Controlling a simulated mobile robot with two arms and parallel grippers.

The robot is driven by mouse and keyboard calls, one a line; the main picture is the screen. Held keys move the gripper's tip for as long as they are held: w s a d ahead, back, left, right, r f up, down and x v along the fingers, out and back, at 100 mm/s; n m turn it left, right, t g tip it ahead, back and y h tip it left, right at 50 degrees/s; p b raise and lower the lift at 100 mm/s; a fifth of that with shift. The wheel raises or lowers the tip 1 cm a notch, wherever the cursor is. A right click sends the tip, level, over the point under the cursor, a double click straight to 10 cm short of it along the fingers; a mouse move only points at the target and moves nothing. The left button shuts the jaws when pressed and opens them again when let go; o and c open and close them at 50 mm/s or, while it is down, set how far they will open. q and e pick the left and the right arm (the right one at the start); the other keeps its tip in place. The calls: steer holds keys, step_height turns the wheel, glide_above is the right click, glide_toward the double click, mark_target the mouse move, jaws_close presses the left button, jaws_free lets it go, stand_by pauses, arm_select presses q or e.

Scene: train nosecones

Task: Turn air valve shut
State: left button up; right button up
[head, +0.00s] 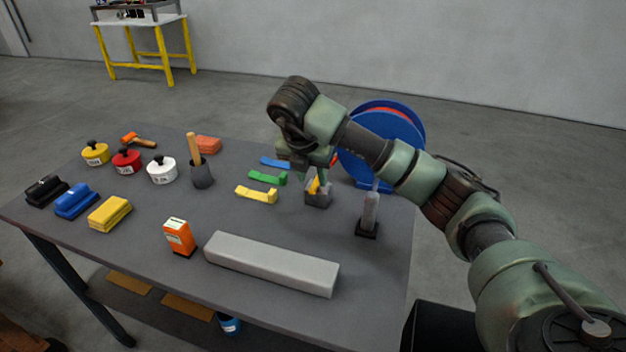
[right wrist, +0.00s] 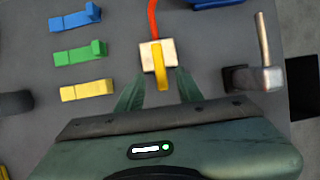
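The air valve is a pale grey block (head: 318,198) near the right side of the table, with a yellow handle (head: 314,186) on top. In the right wrist view the yellow handle (right wrist: 158,68) lies lengthwise over the block (right wrist: 146,58), in line with the red hose (right wrist: 153,18). My right gripper (head: 316,173) comes down over the valve from above. In the right wrist view its fingers (right wrist: 159,80) are apart, one on each side of the handle's near end, with visible gaps. I cannot tell their height over the handle. My left gripper is not in view.
Blue, green (head: 267,178) and yellow (head: 257,195) stepped pieces lie left of the valve. A grey upright tool (head: 370,212) on a dark base stands to its right. A blue hose reel (head: 395,150) is behind. A long grey bar (head: 270,262) lies in front.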

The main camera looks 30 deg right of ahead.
steer(key=v, duration=0.5)
steer(key=shift+s+a+r+p, duration=0.1)
steer(key=shift+a+r+p, duration=0.05)
steer(key=shift+r+p, duration=0.25)
